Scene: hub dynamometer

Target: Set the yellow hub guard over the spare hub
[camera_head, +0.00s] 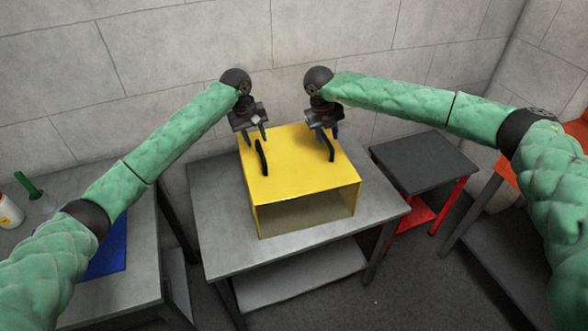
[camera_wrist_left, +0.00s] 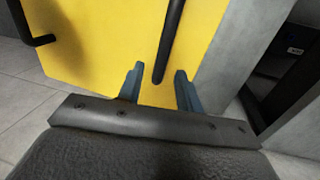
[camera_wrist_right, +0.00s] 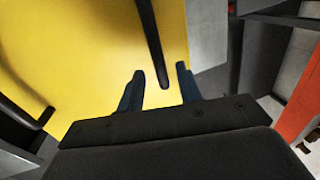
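The yellow hub guard (camera_head: 300,172) is a box with an open front, standing on a grey table. On its top are two black handles, a left one (camera_head: 262,159) and a right one (camera_head: 328,151). My left gripper (camera_head: 257,137) is open at the far end of the left handle. In the left wrist view, that handle (camera_wrist_left: 170,42) lies between its spread fingers, with gaps on both sides. My right gripper (camera_head: 329,136) is open at the far end of the right handle, which also runs between its fingers (camera_wrist_right: 158,90). I cannot make out the spare hub.
The grey table (camera_head: 225,230) has bare surface around the guard and a lower shelf. A dark-topped red stand (camera_head: 425,160) is at the right. A left table holds a blue mat (camera_head: 108,252), a green item (camera_head: 27,185) and a white bottle (camera_head: 8,212). A wall closes the back.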

